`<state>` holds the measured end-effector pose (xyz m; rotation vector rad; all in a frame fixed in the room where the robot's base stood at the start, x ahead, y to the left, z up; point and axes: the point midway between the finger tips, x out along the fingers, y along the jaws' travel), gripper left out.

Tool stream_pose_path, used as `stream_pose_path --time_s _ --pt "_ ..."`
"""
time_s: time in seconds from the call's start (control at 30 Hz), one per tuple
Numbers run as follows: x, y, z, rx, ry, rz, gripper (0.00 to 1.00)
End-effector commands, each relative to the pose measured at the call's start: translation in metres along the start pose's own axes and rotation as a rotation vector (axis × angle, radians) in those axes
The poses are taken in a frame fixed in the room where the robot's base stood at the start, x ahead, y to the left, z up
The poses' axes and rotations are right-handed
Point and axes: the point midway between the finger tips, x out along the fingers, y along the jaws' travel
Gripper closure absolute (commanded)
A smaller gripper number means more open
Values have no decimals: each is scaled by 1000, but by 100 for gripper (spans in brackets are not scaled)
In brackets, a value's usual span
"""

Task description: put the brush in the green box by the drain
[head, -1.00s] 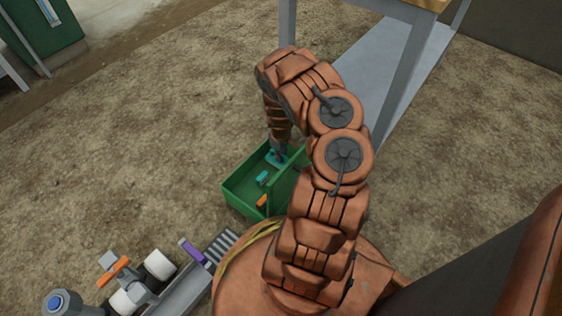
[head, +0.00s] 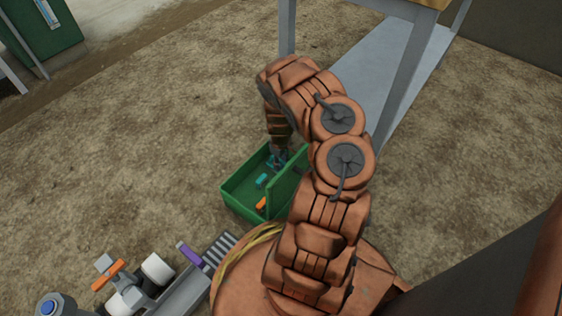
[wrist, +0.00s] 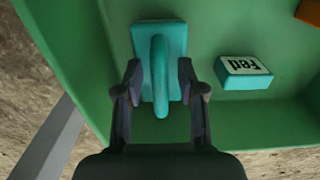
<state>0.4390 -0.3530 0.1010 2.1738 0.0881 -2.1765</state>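The teal brush (wrist: 174,36), a flat block with a rounded handle, is inside the green box (wrist: 75,45), over its floor close to a wall. I cannot tell whether it rests fully on the floor. My gripper (wrist: 160,72) is open, with one finger on each side of the handle and a small gap to it. In the head view the green box (head: 236,199) stands on the ground, and my gripper (head: 278,160) reaches down into it. The brush is mostly hidden there by the gripper.
A small teal block with a white "Fed" label (wrist: 245,72) lies in the box beside the brush. An orange item (wrist: 309,12) lies further along. A drain grate (head: 219,247) and purple piece (head: 190,254) are near the box.

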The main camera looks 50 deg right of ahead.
Motion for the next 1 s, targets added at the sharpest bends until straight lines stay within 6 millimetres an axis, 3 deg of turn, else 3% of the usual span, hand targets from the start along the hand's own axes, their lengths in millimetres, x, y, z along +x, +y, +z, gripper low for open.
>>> stream_pose_path --time_s 0.27,0.8,1.0 --pt "-8 0 0 1 0 0 61" --pt "-95 0 0 1 0 1 61" --pt "-117 1 -1 0 2 2 61"
